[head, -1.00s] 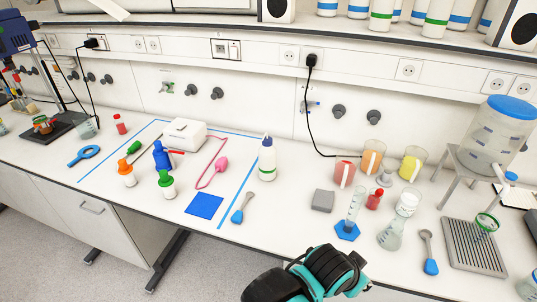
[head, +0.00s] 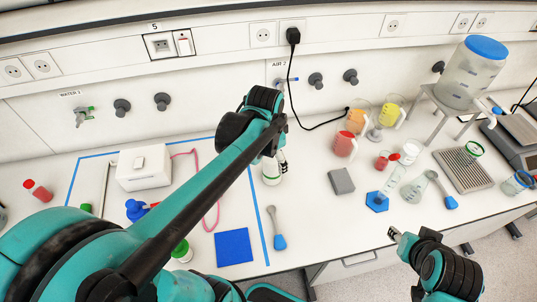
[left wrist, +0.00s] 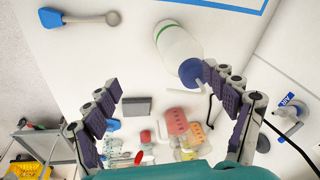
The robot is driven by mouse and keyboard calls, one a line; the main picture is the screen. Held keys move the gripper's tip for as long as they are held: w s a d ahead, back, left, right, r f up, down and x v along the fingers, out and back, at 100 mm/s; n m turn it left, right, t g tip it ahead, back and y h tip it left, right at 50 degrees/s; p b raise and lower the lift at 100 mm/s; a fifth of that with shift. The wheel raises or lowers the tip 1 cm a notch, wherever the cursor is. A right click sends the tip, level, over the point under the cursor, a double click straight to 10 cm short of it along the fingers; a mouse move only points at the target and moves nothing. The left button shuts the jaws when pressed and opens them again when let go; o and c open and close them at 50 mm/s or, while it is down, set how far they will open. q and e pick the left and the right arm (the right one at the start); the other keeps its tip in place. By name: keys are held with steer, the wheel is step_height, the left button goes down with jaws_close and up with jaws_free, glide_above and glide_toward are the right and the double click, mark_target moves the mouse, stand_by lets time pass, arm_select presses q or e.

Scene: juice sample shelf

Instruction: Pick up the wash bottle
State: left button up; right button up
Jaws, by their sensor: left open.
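The wash bottle (head: 271,172) is white with a green band and stands on the bench, its upper part hidden behind my left gripper in the head view. In the left wrist view the bottle (left wrist: 178,42) shows its blue cap, near the gap between the fingertips. My left gripper (head: 281,157) is at the bottle's top in the head view. Its two fingers (left wrist: 170,84) are spread wide in the wrist view, with nothing held. My right gripper (head: 394,234) is over the bench's front edge at lower right; its jaw state is unclear.
A grey block (head: 341,181), a blue-handled spatula (head: 277,226) and a blue square (head: 234,247) lie near the bottle. A white box (head: 144,168) stands left. Coloured beakers (head: 357,121) and a tank on a stand (head: 468,75) are right.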

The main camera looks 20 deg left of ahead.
mark_target(273, 155)
arm_select(q)
steer(key=w+m+p, duration=0.1)
steer(key=w+a+m+g+p, duration=0.1)
steer(key=w, duration=0.1)
steer(key=w+m+g+p, duration=0.1)
steer(key=w, duration=0.1)
steer(key=shift+w+a+r+m+p, duration=0.15)
steer(key=shift+a+r+m+p, duration=0.05)
steer(key=shift+a+m+p, duration=0.15)
steer(key=shift+w+a+f+g, duration=0.1)
steer(key=shift+a+f+g, duration=0.1)
steer(key=shift+a+g, duration=0.1)
step_height(273, 155, down, 8)
steer(key=shift+w+b, duration=0.1)
steer(key=shift+b, duration=0.6)
jaws_close()
steer(key=shift+r, duration=0.1)
